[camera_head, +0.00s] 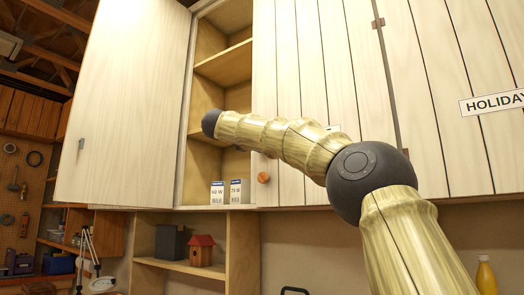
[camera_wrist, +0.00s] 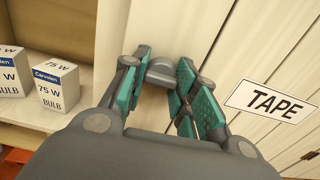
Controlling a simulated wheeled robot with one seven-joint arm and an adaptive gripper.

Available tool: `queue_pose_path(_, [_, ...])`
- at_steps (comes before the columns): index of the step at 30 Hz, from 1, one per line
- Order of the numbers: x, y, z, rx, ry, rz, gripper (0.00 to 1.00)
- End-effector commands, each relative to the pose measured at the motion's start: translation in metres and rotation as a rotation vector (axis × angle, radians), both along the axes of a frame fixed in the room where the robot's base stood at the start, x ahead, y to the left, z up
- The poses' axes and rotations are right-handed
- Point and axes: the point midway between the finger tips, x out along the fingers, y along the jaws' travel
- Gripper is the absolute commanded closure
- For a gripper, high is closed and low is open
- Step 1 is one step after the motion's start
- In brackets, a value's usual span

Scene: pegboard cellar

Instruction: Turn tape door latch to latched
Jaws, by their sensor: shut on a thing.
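The tape door (camera_wrist: 235,50) is pale wood with plank grooves and carries a white TAPE label (camera_wrist: 270,102). In the head view the same door (camera_head: 290,80) looks shut, and my arm covers most of its label. The grey latch (camera_wrist: 160,70) sits on the door near its left edge in the wrist view. My gripper (camera_wrist: 163,72) has teal-padded fingers closed around the latch, one on each side. Part of the latch is hidden between the fingers, so its turn angle is hard to tell. My arm hides the gripper and latch in the head view.
Left of the tape door, an open cabinet holds two bulb boxes (camera_head: 217,193), also in the wrist view (camera_wrist: 56,84). Its door (camera_head: 122,105) stands open. A round orange knob (camera_head: 263,178) shows below my arm. A HOLIDAY label (camera_head: 495,102) is at the right.

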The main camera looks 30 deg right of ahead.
Motion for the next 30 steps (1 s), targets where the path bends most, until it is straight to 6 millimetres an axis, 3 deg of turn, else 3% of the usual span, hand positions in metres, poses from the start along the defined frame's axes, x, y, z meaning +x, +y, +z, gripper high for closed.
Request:
queue_pose_path(18, [0.0001,-0.0004,-0.0006,0.018,-0.037,0.0,0.96])
queue_pose_path(19, [0.0001,-0.0004,-0.0006,0.018,-0.037,0.0,0.67])
queue_pose_path(22, [0.0001,-0.0004,-0.0007,0.018,-0.037,0.0,0.5])
queue_pose_path(30, [0.0001,-0.0002,-0.0004,0.016,-0.037,0.0,0.49])
